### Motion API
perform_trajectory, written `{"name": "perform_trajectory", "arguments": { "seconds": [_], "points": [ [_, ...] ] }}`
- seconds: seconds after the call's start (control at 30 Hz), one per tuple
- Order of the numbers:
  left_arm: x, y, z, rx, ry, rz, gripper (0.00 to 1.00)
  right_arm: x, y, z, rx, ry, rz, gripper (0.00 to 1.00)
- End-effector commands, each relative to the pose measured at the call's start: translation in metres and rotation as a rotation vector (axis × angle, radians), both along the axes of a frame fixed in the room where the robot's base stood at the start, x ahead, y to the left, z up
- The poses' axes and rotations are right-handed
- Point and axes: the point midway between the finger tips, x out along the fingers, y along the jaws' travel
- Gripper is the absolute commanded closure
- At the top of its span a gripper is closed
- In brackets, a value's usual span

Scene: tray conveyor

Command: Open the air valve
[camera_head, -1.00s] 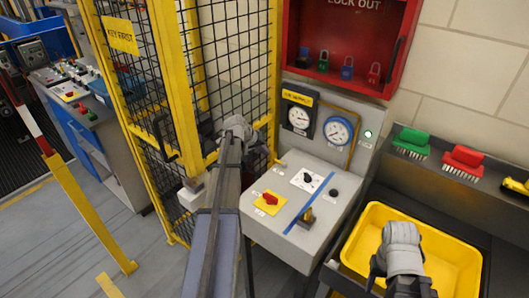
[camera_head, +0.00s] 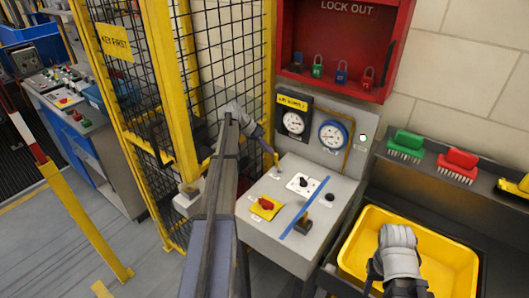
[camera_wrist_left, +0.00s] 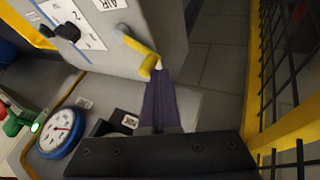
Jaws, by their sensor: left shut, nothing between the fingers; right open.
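The air valve's yellow lever (camera_wrist_left: 138,48) is in the left wrist view, on the grey console's edge beside a label reading AIR. In the head view the lever (camera_head: 276,159) is small, at the console's back left corner. My left gripper (camera_head: 270,148) reaches in from the left, its fingers shut and empty. In the left wrist view its purple-grey fingers (camera_wrist_left: 160,72) end right at the lever's lower end; I cannot tell whether they touch. My right gripper (camera_head: 398,286) is open over the yellow bin, its fingertips partly hidden.
The console (camera_head: 268,238) carries a red rotary switch (camera_head: 265,203), a black knob (camera_head: 303,182) and a brass-coloured part (camera_head: 302,223). Gauges (camera_head: 332,135) stand behind it. A yellow mesh fence (camera_head: 272,60) is close to my left arm. The yellow bin (camera_head: 462,250) is at right.

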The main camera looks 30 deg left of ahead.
Motion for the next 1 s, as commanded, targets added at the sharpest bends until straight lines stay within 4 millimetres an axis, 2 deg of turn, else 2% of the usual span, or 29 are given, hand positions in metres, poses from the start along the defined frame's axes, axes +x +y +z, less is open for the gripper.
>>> {"name": "perform_trajectory", "arguments": {
  "seconds": [0.03, 0.33, 0.47, 0.73, 1.0],
  "points": [
    [0.008, 0.000, 0.000, -0.001, 0.001, -0.046, 1.00, 0.000, 0.000, 0.000, 0.000, 0.000, 0.000, 0.50],
    [0.023, -0.016, 0.000, 0.001, 0.000, -0.049, 1.00, 0.000, 0.000, 0.000, 0.000, 0.000, 0.000, 0.50],
    [0.032, -0.022, 0.000, 0.000, 0.001, -0.176, 1.00, 0.000, 0.000, 0.000, 0.000, 0.000, 0.000, 0.50],
    [0.036, -0.037, 0.000, 0.000, 0.001, -0.176, 1.00, 0.000, 0.000, 0.000, 0.000, 0.000, 0.000, 0.50],
    [0.037, -0.039, 0.000, 0.001, 0.001, -0.175, 1.00, 0.000, 0.000, 0.000, 0.000, 0.000, 0.000, 0.50]
  ]
}}
